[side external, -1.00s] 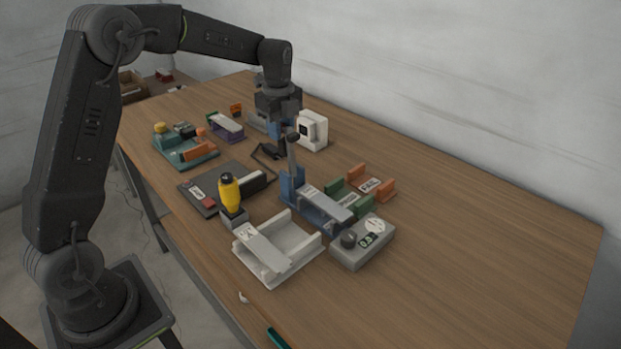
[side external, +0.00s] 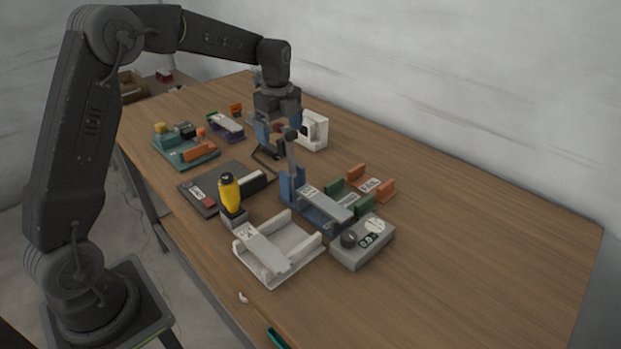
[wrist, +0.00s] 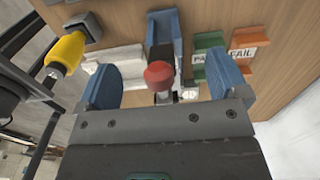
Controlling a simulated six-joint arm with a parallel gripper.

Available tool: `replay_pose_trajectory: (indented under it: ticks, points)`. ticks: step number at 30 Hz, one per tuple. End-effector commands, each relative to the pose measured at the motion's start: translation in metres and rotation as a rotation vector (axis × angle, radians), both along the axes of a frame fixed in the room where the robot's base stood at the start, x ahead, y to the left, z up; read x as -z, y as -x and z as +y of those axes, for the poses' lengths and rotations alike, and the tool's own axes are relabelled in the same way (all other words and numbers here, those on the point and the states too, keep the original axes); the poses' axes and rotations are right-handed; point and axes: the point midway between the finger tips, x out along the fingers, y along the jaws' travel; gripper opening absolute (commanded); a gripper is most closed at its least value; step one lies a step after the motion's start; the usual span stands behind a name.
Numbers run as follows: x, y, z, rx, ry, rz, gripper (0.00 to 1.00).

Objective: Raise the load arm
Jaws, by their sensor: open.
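A grey lever (side external: 292,160), which looks like the load arm, stands roughly upright at the back of a blue fixture (side external: 298,190). A red knob (wrist: 159,74) shows in the wrist view between the blue fingers, with space on both sides. My gripper (side external: 277,131) is open near the top of the lever in the side view; its fingers (wrist: 174,88) are wide apart in the wrist view. I cannot tell whether either finger touches the lever. The gripper body hides part of the fixture in the wrist view.
A yellow-handled tool (side external: 229,192) stands near the pale grey tray (side external: 303,257). A grey box with a dial (side external: 345,257) sits in front of the fixture. Green (side external: 334,187) and orange (side external: 387,191) bins lie to the right, and a white device (side external: 316,131) behind. The table's right side is clear.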

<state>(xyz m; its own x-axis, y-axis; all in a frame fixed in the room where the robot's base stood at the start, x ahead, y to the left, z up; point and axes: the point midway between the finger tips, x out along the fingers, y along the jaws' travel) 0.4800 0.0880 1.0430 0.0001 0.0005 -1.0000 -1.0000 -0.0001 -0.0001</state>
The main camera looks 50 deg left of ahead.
Motion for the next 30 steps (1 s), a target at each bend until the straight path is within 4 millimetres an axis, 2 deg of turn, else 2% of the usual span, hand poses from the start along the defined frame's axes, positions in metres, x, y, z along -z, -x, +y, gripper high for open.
replay_pose_trajectory:
  ticks: [11,30]
  points:
    - [-0.005,0.0,0.0,0.0,0.0,-0.001,0.98]
    - [-0.064,0.0,0.0,0.0,0.0,-0.002,0.98]
